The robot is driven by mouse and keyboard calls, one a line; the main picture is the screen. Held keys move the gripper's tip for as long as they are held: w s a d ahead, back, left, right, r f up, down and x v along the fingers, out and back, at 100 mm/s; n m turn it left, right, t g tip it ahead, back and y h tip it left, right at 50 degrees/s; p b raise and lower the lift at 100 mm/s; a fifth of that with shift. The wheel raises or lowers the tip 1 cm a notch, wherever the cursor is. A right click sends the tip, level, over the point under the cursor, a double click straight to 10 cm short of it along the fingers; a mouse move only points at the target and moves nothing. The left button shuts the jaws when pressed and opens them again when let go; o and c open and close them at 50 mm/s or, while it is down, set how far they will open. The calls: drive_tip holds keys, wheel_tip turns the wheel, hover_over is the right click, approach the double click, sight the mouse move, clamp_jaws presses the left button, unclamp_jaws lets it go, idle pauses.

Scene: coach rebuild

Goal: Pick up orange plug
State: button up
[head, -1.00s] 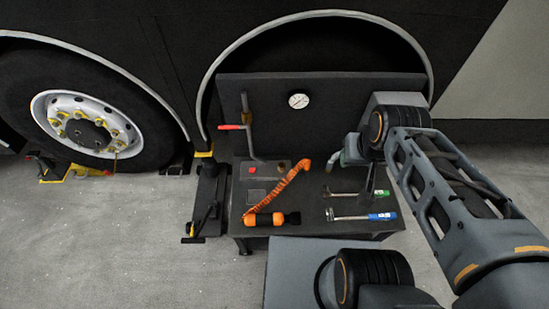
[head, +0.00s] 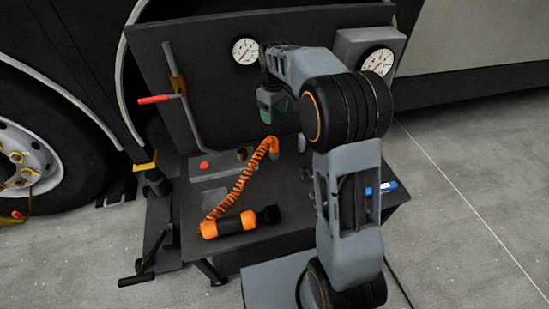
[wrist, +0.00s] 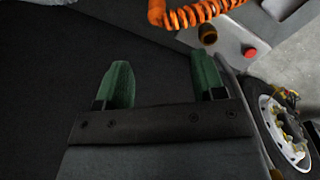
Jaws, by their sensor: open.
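The orange plug (head: 228,225) is an orange and black cylinder lying on its side at the front left of the dark bench. An orange coiled cord (head: 240,185) runs from it to the back of the bench. The cord also shows at the top of the wrist view (wrist: 205,12), where the plug itself is out of sight. My gripper (head: 272,108) hangs above the back of the bench, apart from the plug and to its upper right. Its green fingers (wrist: 162,78) are spread and empty in the wrist view.
A grey box with a red button (head: 204,165) and a brass socket (wrist: 208,34) stands behind the plug. A red-handled lever (head: 155,99) rises at the back left. A gauge (head: 245,51) is on the back panel. A blue-handled tool (head: 381,188) lies right, partly hidden by my arm.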

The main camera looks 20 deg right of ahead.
sight(273, 140)
drive_tip(key=f+b, duration=0.1)
drive_tip(key=f, duration=0.2)
drive_tip(key=f+b, duration=0.1)
drive_tip(key=f, duration=0.3)
drive_tip(key=w+f+b, duration=0.1)
drive_tip(key=f, duration=0.2)
drive_tip(key=shift+f+b, duration=0.4)
drive_tip(key=shift+w+f+b, duration=0.1)
drive_tip(key=shift+f+b, duration=1.45)
drive_tip(key=shift+f, duration=1.1)
drive_tip(key=shift+r, duration=0.1)
drive_tip(key=c, duration=1.1)
drive_tip(key=shift+o, duration=0.2)
drive_tip(key=shift+r, duration=0.15)
drive_tip(key=shift+r+p, duration=0.3)
drive_tip(key=r, duration=0.1)
drive_tip(key=r+p, duration=0.1)
drive_tip(key=r, duration=0.1)
drive_tip(key=shift+s+a+r, duration=0.1)
drive_tip(key=shift+s+r, duration=0.1)
drive_tip(key=shift+s, duration=0.05)
drive_tip(key=s+a+r+p, duration=0.3)
drive_tip(key=s+r+p, duration=0.1)
drive_tip(key=s+r, duration=0.2)
drive_tip(key=s+a+r+p, duration=0.2)
drive_tip(key=s+r+p, duration=0.3)
drive_tip(key=s+r, duration=0.1)
drive_tip(key=shift+a+r+p, duration=0.3)
drive_tip(key=shift+a+r, duration=0.1)
drive_tip(key=shift+r, duration=0.35)
